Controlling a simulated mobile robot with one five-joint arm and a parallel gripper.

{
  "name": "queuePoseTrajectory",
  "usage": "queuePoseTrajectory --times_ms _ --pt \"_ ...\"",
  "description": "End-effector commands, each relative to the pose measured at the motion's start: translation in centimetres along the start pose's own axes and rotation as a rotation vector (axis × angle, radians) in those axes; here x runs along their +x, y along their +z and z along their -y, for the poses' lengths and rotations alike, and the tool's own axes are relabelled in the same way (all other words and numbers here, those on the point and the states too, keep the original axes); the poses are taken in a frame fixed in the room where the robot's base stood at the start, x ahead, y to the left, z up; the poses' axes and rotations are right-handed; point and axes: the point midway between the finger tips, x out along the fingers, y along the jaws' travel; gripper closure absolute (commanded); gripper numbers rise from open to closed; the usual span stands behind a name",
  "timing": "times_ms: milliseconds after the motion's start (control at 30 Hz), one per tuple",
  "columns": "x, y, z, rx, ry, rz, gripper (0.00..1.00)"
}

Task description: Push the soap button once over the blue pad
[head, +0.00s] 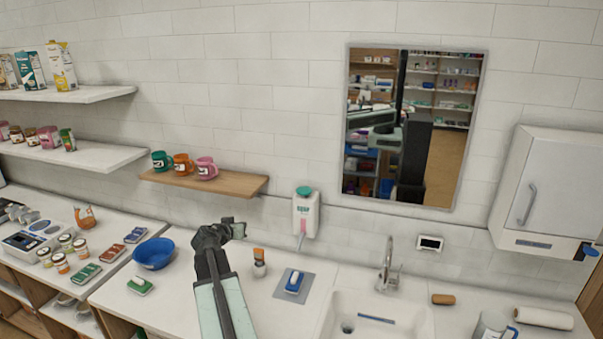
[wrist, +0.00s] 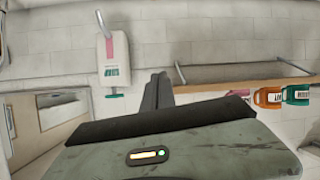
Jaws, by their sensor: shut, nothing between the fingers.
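The white soap dispenser (head: 306,218) hangs on the tiled wall, with a green button (head: 304,190) on top and a spout below.
A wooden shelf (head: 225,184) with several mugs is on the wall, up and left of my gripper. The sink (head: 372,311) is at the right, below a mirror (head: 414,125).

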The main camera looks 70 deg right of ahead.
Motion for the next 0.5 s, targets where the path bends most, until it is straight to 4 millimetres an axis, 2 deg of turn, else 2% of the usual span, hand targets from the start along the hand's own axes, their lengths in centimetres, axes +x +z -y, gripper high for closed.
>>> queuePoseTrajectory --times_ms 33,100,200,333,500 --pt "1.7 -4.5 -4.5 0.04 0.041 -0.061 1.0" --pt "3.6 -8.0 -9.3 0.08 0.074 -0.138 1.0" --pt "5.2 -11.2 -14.5 0.112 0.1 -0.215 1.0" --pt "6.1 -12.8 -17.6 0.128 0.109 -0.26 1.0" --pt "6.2 -12.7 -17.8 0.13 0.107 -0.267 1.0"
